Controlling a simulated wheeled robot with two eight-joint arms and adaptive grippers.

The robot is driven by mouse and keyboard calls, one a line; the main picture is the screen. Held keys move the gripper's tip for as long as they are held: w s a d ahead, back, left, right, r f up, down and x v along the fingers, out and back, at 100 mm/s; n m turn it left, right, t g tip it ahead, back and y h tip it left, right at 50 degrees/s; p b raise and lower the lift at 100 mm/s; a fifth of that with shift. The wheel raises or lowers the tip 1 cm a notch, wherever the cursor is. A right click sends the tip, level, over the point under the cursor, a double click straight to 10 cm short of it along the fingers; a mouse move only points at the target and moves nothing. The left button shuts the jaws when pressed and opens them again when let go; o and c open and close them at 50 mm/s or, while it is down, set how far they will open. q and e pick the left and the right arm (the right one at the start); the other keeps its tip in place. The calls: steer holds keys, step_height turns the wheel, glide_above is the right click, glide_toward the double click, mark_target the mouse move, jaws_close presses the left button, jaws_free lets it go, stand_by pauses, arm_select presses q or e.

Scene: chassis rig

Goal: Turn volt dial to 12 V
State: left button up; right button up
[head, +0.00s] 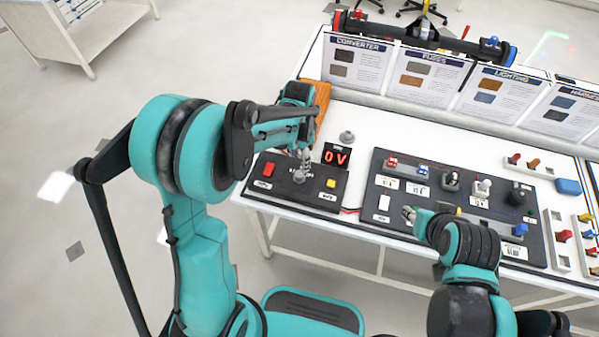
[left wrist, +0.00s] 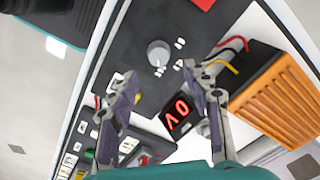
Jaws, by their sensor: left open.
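The volt dial is a round grey knob (left wrist: 158,53) on a black panel (left wrist: 125,45). In the head view the dial (head: 299,177) is partly covered by my left gripper (head: 304,160). A red-lit display reads 0 V in the head view (head: 336,156) and the left wrist view (left wrist: 181,112). My left gripper (left wrist: 161,76) is open and empty, its fingertips pointing toward the dial, one to each side in the left wrist view. I see no clear contact. My right gripper (head: 408,213) is over the front edge of the fuse panel; its jaws are too small to judge.
A red switch (head: 268,169) and a yellow button (head: 331,183) flank the dial. An orange ribbed box (left wrist: 280,95) with red, black and yellow wires stands beside the panel. The fuse panel (head: 377,170) with several switches lies to the right.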

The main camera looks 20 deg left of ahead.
mark_target(300, 173)
arm_select(q)
steer(key=shift+w+d+f, duration=0.1)
steer(key=shift+f, duration=0.45)
step_height(300, 173, down, 7)
steer(key=b, duration=0.3)
steer(key=shift+f, duration=0.1)
jaws_close()
